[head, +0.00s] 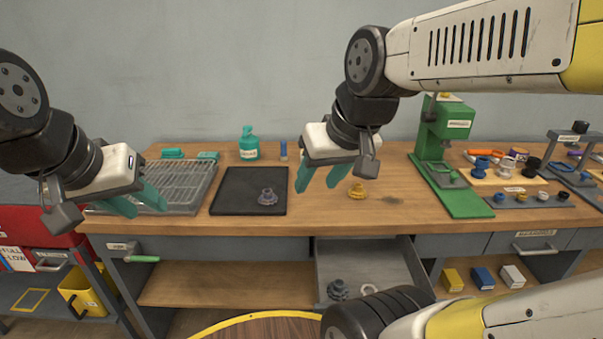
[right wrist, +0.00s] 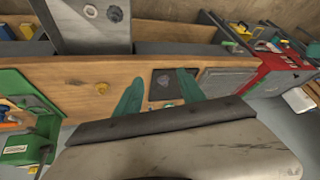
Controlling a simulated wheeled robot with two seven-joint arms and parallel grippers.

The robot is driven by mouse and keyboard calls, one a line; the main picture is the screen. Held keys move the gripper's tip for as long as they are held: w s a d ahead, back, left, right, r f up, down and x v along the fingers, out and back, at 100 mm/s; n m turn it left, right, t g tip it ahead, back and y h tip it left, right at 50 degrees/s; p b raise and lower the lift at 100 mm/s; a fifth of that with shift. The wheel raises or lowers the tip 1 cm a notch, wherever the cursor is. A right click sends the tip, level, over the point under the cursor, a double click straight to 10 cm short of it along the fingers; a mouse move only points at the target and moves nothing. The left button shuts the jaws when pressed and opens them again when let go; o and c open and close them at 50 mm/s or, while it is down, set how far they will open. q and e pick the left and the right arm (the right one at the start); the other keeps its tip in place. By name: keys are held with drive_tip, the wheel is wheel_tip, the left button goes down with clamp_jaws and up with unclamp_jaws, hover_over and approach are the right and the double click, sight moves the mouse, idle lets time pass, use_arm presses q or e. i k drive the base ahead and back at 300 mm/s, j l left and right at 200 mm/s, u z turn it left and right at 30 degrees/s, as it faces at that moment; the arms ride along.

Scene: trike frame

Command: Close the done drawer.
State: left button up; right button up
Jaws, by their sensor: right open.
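An open grey drawer (head: 392,262) is pulled out below the middle of the bench; it also shows at the top of the right wrist view (right wrist: 88,38). No readable label shows on it. A dark grey knobbed part (head: 338,290) lies inside, and a second part (head: 369,289) shows near its front. My right arm partly hides the drawer front. My right gripper (head: 319,186) is open and empty above the bench top, behind and above the drawer. My left gripper (head: 138,205) is open and empty at the bench's left, over the wire rack's front corner.
On the wooden bench (head: 330,218) are a dark mat (head: 226,203) with a grey part (head: 267,197), a yellow part (head: 357,191), a wire rack (head: 184,181) and a green press (head: 445,140). A closed drawer (head: 532,241) is at right. A red cabinet (head: 40,226) stands left.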

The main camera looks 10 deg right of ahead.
sight(384, 262)
drive_tip(key=z, duration=1.65)
drive_tip(key=k, duration=0.65)
